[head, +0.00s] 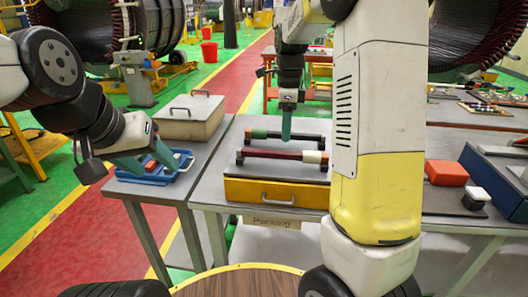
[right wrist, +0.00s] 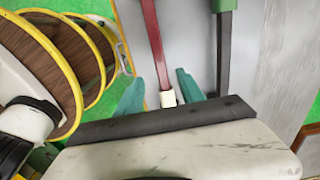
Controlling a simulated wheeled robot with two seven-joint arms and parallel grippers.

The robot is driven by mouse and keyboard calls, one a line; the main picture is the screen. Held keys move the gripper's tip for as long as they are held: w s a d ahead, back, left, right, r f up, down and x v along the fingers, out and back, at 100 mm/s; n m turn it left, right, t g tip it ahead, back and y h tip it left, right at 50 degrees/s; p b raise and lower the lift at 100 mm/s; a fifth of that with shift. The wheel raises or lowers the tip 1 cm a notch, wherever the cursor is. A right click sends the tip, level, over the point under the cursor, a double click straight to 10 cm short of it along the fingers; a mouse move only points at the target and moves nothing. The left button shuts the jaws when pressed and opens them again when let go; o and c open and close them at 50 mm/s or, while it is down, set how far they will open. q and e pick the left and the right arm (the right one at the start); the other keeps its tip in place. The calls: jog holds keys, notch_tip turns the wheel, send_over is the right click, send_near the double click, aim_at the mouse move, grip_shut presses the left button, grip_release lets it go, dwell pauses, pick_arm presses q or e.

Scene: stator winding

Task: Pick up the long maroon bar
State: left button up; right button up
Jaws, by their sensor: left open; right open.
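My right gripper (head: 286,136) is above the bars, pointing down. In the right wrist view the maroon bar (right wrist: 154,45) and its white end show between the open teal fingers of the right gripper (right wrist: 159,92). I cannot tell the height gap. A dark bar with a green end (head: 290,137) lies behind it. My left gripper (head: 146,165) is open over the blue tray, apart from the bars.
The blue tray (head: 183,163) with a red piece stands on the left table. A grey box with a handle (head: 190,117) is behind it. A yellow drawer (head: 270,195) sits below the bars. A red-orange block (head: 446,173) lies to the right of my right arm.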

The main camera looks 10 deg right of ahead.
aim_at(284, 152)
jog(key=shift+w+a+f, duration=0.1)
jog(key=shift+f, duration=0.3)
notch_tip(284, 152, down, 7)
jog(key=shift+w+a+f, duration=0.1)
grip_shut()
dwell(1.4)
